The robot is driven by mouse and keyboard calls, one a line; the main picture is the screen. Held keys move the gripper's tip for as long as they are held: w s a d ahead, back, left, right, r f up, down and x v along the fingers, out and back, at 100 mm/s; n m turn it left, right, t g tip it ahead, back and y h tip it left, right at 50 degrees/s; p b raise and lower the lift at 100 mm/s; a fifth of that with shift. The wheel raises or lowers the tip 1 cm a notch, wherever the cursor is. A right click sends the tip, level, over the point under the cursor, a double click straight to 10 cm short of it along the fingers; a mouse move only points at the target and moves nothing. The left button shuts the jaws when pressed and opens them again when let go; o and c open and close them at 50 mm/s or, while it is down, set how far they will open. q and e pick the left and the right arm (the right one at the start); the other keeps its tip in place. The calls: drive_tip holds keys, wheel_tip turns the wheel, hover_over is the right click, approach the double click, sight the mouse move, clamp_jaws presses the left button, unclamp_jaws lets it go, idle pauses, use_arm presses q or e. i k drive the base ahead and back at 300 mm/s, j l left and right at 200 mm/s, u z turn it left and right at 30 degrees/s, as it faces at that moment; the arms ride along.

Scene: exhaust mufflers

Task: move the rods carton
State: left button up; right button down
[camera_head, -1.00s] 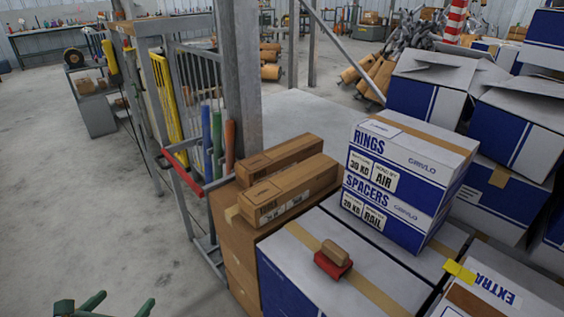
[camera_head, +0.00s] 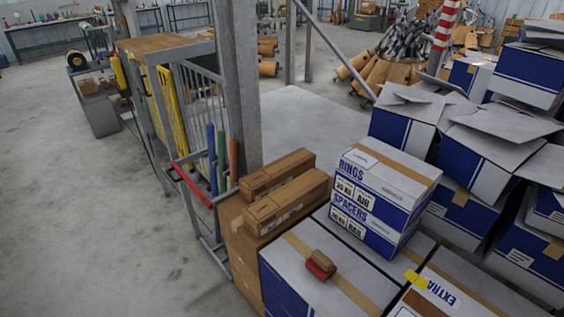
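No carton with a readable RODS label shows. Two long brown cartons lie side by side on a brown stack: the rear one (camera_head: 277,173) and the front one (camera_head: 288,203), whose print is too small to read. A white and blue RINGS carton (camera_head: 385,172) sits on a SPACERS carton (camera_head: 371,226). Both rest on large white and blue cartons, with a taped one (camera_head: 285,276) at the front. An EXTRA carton (camera_head: 455,288) is at the lower right. Neither of my grippers is in view.
A red-based tool with a tan top (camera_head: 321,265) lies on the taped carton. A grey post (camera_head: 240,85) and a metal rack with coloured tubes (camera_head: 221,160) stand left of the brown cartons. Open white and blue cartons (camera_head: 490,150) crowd the right. The left floor is clear.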

sight(256, 185)
drive_tip(key=i+j+z, duration=0.2)
drive_tip(key=j+z, duration=0.25)
drive_tip(key=i+j+z, duration=0.15)
drive_tip(key=j+z, duration=0.15)
drive_tip(key=z, duration=0.15)
